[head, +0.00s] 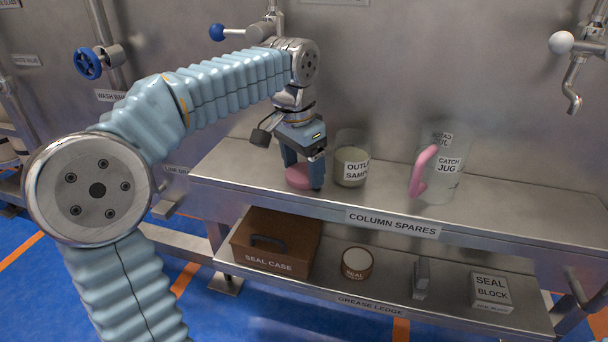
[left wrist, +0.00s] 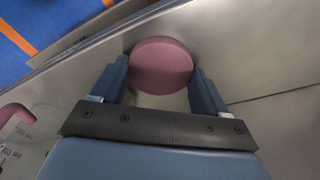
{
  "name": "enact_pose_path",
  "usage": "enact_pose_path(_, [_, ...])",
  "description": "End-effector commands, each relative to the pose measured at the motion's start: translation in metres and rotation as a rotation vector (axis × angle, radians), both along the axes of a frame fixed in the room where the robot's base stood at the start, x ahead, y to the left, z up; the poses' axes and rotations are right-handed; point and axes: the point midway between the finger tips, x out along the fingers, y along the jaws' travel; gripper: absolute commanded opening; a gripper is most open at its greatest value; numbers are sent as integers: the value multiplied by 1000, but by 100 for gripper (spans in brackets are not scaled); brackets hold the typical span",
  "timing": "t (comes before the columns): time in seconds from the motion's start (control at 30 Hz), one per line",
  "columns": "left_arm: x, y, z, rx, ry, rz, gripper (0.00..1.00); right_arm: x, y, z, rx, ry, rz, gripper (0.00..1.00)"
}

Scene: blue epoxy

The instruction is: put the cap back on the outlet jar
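The cap, a pink disc (head: 299,177), is low at the shelf top in the head view. It also shows in the left wrist view (left wrist: 161,66), between the fingertips. My left gripper (head: 303,174) points down with one blue finger on each side of the cap. The fingers lie at or very near its rim; I cannot tell whether they press on it. The outlet jar (head: 351,170), a clear vessel labelled "OUTLET SAMPLE", stands upright just right of the gripper with no cap visible on its top. My right gripper is not in view.
A clear catch jug (head: 442,178) with a pink handle stands farther right on the steel shelf (head: 510,205). The lower ledge holds a brown seal case (head: 275,245), a small round container (head: 357,263) and a seal block (head: 491,291). Taps hang from the wall behind.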

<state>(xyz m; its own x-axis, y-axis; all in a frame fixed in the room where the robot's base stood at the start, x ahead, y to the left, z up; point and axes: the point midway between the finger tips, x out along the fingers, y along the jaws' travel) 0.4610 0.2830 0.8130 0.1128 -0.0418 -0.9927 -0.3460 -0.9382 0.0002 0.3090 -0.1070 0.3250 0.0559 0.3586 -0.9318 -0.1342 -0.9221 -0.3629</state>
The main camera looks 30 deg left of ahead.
Motion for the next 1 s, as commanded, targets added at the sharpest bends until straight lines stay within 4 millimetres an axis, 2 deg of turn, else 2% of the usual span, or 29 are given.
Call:
enact_pose_path(0.03, [0, 0, 0, 0, 0, 0, 52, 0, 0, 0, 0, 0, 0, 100])
enact_pose_path(0.1, [0, 0, 0, 0, 0, 0, 46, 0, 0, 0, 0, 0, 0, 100])
enact_pose_path(0.37, [0, 0, 1, 0, 0, 0, 46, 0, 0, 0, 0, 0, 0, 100])
enact_pose_path(0.53, [1, 0, 11, 0, -3, 0, 46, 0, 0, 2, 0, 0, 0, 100])
enact_pose_path(0.7, [-3, -2, 38, -1, -5, -2, 46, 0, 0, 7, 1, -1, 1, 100])
enact_pose_path(0.97, [-47, -19, 93, -1, -5, -2, 46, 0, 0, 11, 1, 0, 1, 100])
enact_pose_path(1.0, [-57, -23, 97, 0, -4, -3, 46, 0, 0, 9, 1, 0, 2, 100])
